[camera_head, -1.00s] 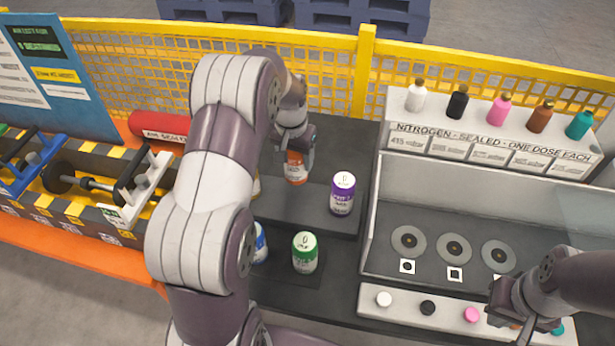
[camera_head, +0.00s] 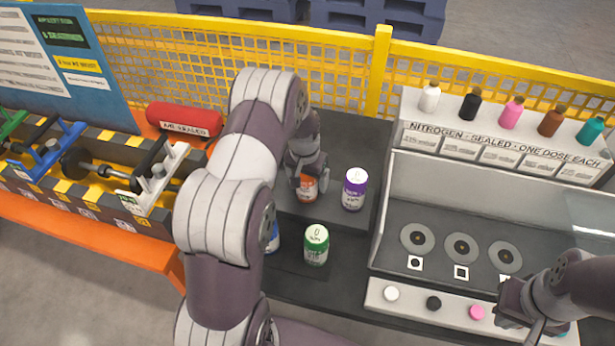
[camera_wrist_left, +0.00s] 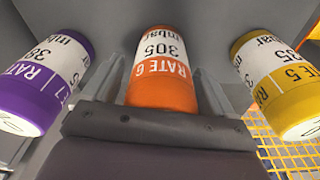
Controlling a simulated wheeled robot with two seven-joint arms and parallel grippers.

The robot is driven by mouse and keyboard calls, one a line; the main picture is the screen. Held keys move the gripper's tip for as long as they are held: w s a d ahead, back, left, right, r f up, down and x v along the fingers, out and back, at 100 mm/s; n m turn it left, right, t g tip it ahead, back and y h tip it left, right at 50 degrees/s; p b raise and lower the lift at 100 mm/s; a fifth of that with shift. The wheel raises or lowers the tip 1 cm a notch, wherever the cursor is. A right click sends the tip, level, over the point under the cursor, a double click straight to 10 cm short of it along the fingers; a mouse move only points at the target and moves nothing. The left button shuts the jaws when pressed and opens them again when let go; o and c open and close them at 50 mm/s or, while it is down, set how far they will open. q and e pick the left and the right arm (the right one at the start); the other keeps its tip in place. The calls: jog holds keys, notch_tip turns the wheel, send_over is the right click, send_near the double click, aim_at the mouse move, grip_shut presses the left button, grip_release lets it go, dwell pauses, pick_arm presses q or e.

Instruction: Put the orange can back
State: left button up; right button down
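The orange can (camera_wrist_left: 160,75) stands upright on the raised black step, in line with the purple can (camera_head: 354,189) to its right. In the head view the orange can (camera_head: 306,190) is partly covered by my left gripper (camera_head: 308,178). In the left wrist view the gripper's fingers lie on both sides of the orange can, with narrow gaps beside it, so it looks open around the can. A yellow can (camera_wrist_left: 280,85) stands on the other side, hidden by my arm in the head view. My right gripper (camera_head: 530,318) is at the far right; its fingers are unclear.
The green can (camera_head: 316,244) and a mostly hidden blue can (camera_head: 273,238) stand on the lower front step. A grey nitrogen station (camera_head: 430,308) with bottles and buttons fills the right. A red cylinder (camera_head: 185,120) and yellow mesh fence (camera_head: 235,55) lie behind.

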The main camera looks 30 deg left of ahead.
pick_arm(q)
jog(key=r, duration=0.4)
jog(key=s+r, duration=0.1)
jog(key=r, duration=0.3)
jog(key=r+b, duration=0.1)
jog(key=r, duration=0.3)
jog(key=shift+s, duration=0.3)
jog(key=s+d, duration=0.6)
jog(key=s, duration=0.3)
jog(key=s+d, duration=0.6)
jog(key=s, duration=0.3)
jog(key=shift+s+r+m, duration=0.15)
jog(key=shift+r+m, duration=0.25)
